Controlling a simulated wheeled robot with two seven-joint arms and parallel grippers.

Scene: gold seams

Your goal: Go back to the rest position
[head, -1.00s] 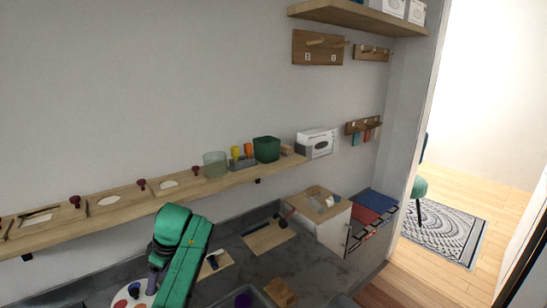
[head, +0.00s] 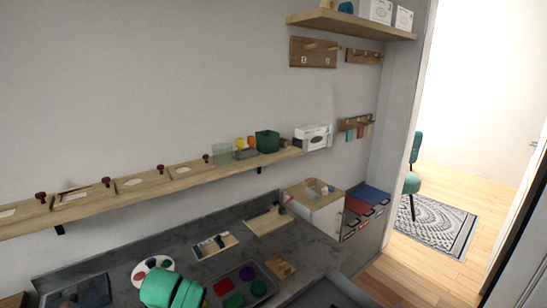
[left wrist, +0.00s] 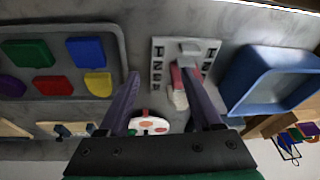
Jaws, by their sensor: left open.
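My left gripper (left wrist: 160,88) shows in the left wrist view with its two purple fingers spread apart and nothing between them. It is above the grey counter, with a round white palette with coloured spots (left wrist: 150,124) visible between the fingers. In the head view only green parts of my left arm (head: 172,289) show at the bottom, in front of the palette (head: 143,267); the left gripper itself is hidden there. My right gripper is in neither view.
A tray with coloured pieces (left wrist: 62,88), a grey marked board (left wrist: 159,62) and a blue bin (left wrist: 233,85) surround the gripper in the wrist view. A wooden wall shelf (head: 115,203) runs behind the counter (head: 155,247).

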